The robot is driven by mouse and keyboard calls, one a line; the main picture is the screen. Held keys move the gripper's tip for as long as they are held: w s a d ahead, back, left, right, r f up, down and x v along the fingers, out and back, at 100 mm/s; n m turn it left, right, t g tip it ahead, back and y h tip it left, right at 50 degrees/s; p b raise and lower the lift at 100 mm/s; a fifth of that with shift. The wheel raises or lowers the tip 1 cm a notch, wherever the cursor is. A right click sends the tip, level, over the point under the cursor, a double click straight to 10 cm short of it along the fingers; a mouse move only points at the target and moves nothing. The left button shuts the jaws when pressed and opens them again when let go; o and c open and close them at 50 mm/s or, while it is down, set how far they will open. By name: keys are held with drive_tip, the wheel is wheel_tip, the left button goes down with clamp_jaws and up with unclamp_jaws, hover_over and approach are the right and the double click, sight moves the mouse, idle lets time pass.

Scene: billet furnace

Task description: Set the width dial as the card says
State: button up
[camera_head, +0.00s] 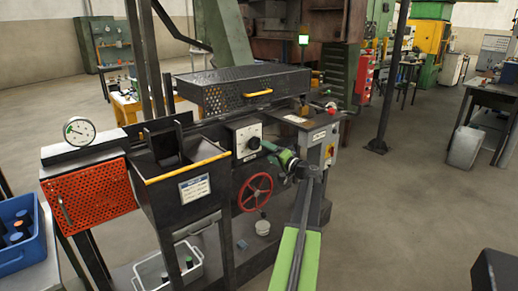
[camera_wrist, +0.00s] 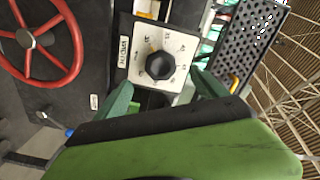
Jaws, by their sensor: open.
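The width dial is a black round knob (camera_wrist: 160,65) on a pale square plate with numbers around it, seen tilted in the wrist view. In the head view the dial (camera_head: 253,143) sits on the front of the dark machine. A small label lies beside it; I cannot read it surely. My gripper (camera_wrist: 163,82) is open, with one green finger on either side below the knob, apart from it and empty. In the head view my gripper (camera_head: 280,156) is just right of the dial. A white card (camera_head: 195,187) hangs on the dark hopper's front; its text is too small to read.
A red handwheel (camera_head: 255,192) is below the dial, left of the gripper in the wrist view. A perforated guard (camera_head: 235,91) with a yellow handle is above. A switch panel (camera_head: 329,151) stands to the right. The floor at right is largely clear.

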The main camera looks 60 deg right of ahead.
drive_tip(key=v, duration=0.7)
drive_tip(key=shift+s, duration=0.1)
